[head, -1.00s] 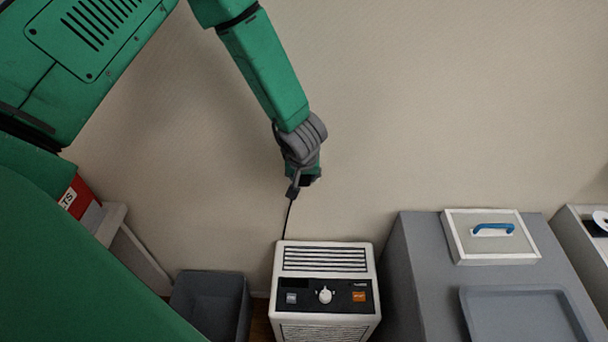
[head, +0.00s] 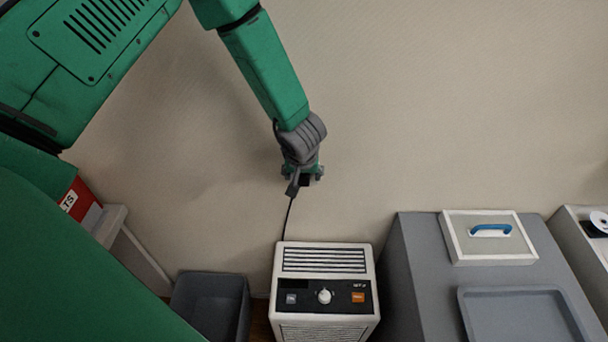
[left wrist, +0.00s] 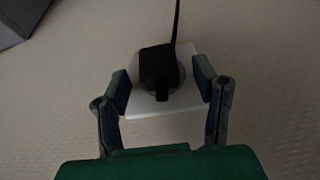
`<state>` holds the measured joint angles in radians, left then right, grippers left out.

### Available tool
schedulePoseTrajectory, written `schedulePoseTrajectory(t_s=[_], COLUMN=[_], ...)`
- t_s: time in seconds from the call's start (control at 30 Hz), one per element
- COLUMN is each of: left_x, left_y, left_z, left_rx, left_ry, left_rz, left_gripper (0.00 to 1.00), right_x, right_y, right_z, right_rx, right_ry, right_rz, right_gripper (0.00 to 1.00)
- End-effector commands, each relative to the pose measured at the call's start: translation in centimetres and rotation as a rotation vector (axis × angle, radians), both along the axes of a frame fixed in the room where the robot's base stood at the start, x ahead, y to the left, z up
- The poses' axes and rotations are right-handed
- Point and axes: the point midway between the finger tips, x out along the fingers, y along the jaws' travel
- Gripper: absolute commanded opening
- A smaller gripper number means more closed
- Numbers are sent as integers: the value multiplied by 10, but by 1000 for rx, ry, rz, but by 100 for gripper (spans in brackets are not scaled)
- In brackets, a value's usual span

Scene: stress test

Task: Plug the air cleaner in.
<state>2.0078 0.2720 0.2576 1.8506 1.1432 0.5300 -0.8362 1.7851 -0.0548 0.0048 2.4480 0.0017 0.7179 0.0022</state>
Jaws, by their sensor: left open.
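The air cleaner (head: 325,260) is a white box with a vented top and a dark control panel with a knob. Its black cord (head: 288,220) rises behind it to my left gripper (head: 303,180) at the wall. In the left wrist view the black plug (left wrist: 160,66) sits over the round recess of a white wall socket plate (left wrist: 180,105). The prongs are hidden. My left gripper (left wrist: 162,82) is open, one finger on each side of the plug, with gaps visible between. My right gripper is not in view.
A dark grey bin (head: 210,300) stands left of the air cleaner. A grey cabinet (head: 415,265) on the right bears a framed panel with a blue handle (head: 491,230) and a grey tray (head: 520,291). A red box (head: 78,203) is at the left. The wall above is bare.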

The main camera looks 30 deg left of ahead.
Motion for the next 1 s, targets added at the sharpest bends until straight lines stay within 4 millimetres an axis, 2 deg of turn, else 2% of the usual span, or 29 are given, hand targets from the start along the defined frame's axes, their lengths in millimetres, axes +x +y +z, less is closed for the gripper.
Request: schedulePoseTrajectory(t_s=[0.3,0.5,0.7,1.0], left_x=[-19,-31,-36,-37], left_y=[-14,-22,-25,-26], left_z=[61,92,105,105], left_rx=[2,2,1,1], left_ry=[-7,-4,0,0], left_rz=[-2,-1,-2,-2], left_gripper=[55,55,55,55], right_x=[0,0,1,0], right_y=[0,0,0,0], right_z=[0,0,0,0], right_rx=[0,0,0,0], right_ry=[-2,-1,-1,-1], right_rz=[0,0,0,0], right_gripper=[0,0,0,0])
